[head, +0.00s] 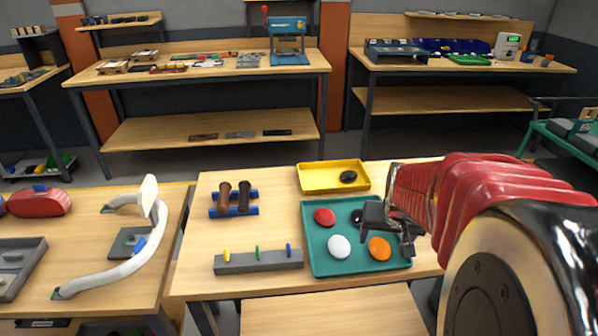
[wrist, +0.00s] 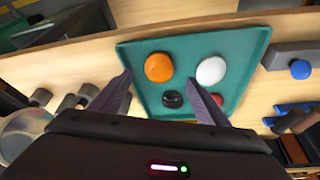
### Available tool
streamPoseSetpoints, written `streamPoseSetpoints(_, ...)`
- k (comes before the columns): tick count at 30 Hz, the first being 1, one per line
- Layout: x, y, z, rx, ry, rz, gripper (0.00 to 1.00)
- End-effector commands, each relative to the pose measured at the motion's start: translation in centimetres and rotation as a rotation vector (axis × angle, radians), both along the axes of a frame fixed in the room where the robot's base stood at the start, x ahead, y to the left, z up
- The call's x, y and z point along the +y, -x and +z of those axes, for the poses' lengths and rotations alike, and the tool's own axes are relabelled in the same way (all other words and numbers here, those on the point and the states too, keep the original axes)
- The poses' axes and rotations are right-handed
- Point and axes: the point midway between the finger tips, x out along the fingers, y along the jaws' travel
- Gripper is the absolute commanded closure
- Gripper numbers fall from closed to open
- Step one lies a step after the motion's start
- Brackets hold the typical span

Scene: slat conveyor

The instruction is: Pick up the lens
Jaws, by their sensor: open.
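Another black oval (head: 348,177) lies in a yellow tray (head: 318,185). The pictures do not show which is the lens named. My gripper (head: 387,240) is open and empty above the right part of the teal tray. In the wrist view, the orange (wrist: 158,67) and black (wrist: 173,99) pieces show between the fingers; the white piece (wrist: 211,71) is right of them, and the red (wrist: 217,100) is partly covered by the right finger.
A grey block (head: 258,262) with yellow, green and blue pegs stands left of the teal tray. A blue rack (head: 234,210) with brown and black handled pieces stands behind it. A left table (head: 90,255) holds a white curved arm. Bare wood (head: 200,235) shows at the table's left edge.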

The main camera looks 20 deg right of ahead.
Motion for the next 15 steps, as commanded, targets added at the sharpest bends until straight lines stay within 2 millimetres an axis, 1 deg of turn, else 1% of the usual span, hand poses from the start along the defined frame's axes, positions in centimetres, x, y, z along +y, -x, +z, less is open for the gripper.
streamPoseSetpoints(3,-0.09,-0.15,-0.38,-0.001,0.001,0.0,0.32)
streamPoseSetpoints(11,-0.09,-0.15,-0.37,-0.001,0.001,0.0,0.32)
streamPoseSetpoints(15,-0.21,-0.26,-0.75,0.001,-0.001,0.0,0.32)
